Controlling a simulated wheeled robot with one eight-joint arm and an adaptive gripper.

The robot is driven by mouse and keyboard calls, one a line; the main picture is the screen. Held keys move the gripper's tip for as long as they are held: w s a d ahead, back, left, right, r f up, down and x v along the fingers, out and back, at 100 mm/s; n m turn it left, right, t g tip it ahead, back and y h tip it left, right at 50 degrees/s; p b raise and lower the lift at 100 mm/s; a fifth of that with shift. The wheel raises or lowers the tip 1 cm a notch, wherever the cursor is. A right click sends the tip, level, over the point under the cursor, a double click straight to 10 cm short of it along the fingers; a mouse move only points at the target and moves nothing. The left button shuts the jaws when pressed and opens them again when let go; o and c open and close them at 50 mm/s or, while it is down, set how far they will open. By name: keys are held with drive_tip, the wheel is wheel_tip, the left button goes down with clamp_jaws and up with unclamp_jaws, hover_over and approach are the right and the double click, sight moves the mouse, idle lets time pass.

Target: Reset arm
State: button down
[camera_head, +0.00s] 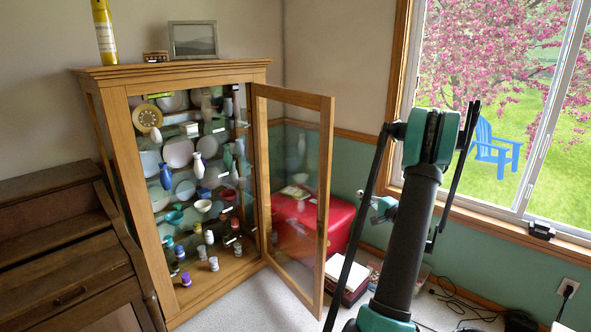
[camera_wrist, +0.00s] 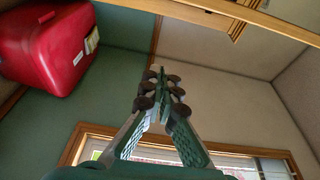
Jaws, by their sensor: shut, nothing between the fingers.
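My gripper (camera_wrist: 160,95) shows in the middle of the wrist view, its green fingers drawn together at the dark round tips with nothing between them. In the head view my arm rises at the right, in front of the window; I cannot clearly make out the fingertips there. The wooden cabinet (camera_head: 175,72) stands to the left with its glass door (camera_head: 327,150) swung open toward the arm. My gripper touches nothing that I can see.
The cabinet shelves hold vases, plates and bowls. A red case (camera_head: 340,222) sits behind the door and also shows in the wrist view (camera_wrist: 45,45). Cables (camera_head: 465,305) lie on the floor at the right.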

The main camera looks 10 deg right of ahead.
drive_tip(key=s+a+f+n+g, duration=0.1)
drive_tip(key=s+a+n+g, duration=0.4)
drive_tip(key=a, duration=0.6)
drive_tip(key=s+a+n+g, duration=0.25)
drive_tip(key=s+a, duration=0.45)
drive_tip(key=a, duration=0.4)
drive_tip(key=s+a+f+n+g+h, duration=0.1)
drive_tip(key=s+f+n+g+h, duration=0.1)
drive_tip(key=s, duration=1)
drive_tip(key=s+a+f+n+g+h, duration=0.1)
drive_tip(key=s+f+n+g+h, duration=0.2)
drive_tip(key=s, duration=0.9)
drive_tip(key=shift+a+f+n+h, duration=0.15)
drive_tip(key=shift+f+n+h, duration=0.5)
drive_tip(key=shift+h, duration=0.25)
